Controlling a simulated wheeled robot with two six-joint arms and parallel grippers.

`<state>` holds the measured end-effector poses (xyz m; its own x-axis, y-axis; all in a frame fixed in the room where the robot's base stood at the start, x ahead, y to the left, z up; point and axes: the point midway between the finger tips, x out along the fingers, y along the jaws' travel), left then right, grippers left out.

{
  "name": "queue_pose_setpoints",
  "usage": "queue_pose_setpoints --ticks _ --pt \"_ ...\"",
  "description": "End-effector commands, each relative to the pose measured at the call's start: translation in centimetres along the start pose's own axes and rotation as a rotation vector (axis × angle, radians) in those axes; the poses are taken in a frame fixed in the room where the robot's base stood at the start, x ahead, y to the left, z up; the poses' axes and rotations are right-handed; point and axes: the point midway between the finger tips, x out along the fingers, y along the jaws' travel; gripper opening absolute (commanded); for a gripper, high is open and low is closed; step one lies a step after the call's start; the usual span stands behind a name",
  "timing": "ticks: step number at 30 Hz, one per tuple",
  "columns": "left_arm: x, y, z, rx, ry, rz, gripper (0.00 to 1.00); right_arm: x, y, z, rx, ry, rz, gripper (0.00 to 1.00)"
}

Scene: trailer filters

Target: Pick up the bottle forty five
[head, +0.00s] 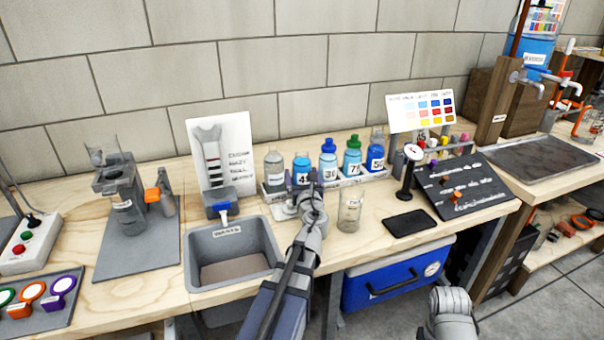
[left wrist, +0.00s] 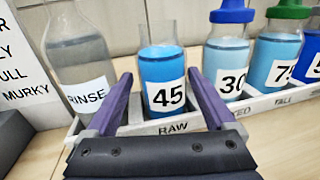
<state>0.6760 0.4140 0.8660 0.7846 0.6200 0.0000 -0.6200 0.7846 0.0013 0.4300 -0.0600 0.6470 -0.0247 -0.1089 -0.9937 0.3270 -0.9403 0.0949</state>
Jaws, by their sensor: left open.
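The bottle forty five (head: 302,167) stands in the white rack behind the counter's front edge. In the left wrist view, the bottle forty five (left wrist: 162,65) holds blue liquid and has a white 45 label. It stands upright behind a rack rim marked RAW. My left gripper (head: 312,190) is open in front of it. In the left wrist view, the purple fingers of my left gripper (left wrist: 160,84) show one on each side of the bottle, with a gap on both sides. Whether the tips reach past its front is unclear. My right gripper is not in view.
The RINSE bottle (left wrist: 78,60) is close on the left and the bottle 30 (left wrist: 226,60) close on the right. The white rack (head: 345,181) holds several bottles. A clear beaker (head: 350,208) stands right of my left arm. A grey waste basin (head: 231,236) is left.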

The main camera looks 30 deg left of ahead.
Motion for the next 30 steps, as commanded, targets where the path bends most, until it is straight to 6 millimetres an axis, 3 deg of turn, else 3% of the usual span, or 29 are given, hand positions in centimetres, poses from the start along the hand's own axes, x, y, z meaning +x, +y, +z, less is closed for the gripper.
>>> queue_pose_setpoints --ticks 5,15,23,30 --pt "0.5 -0.1 0.0 -0.001 0.000 -0.001 0.89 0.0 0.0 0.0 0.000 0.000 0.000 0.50" --pt "5.0 -0.4 -0.1 -0.001 0.000 0.001 0.89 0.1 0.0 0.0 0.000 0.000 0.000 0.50" --pt "5.2 -0.3 -0.1 -0.001 0.000 -0.001 0.89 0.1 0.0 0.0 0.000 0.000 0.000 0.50" --pt "5.1 -0.3 -0.1 -0.001 0.000 -0.001 0.61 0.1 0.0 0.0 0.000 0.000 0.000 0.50"
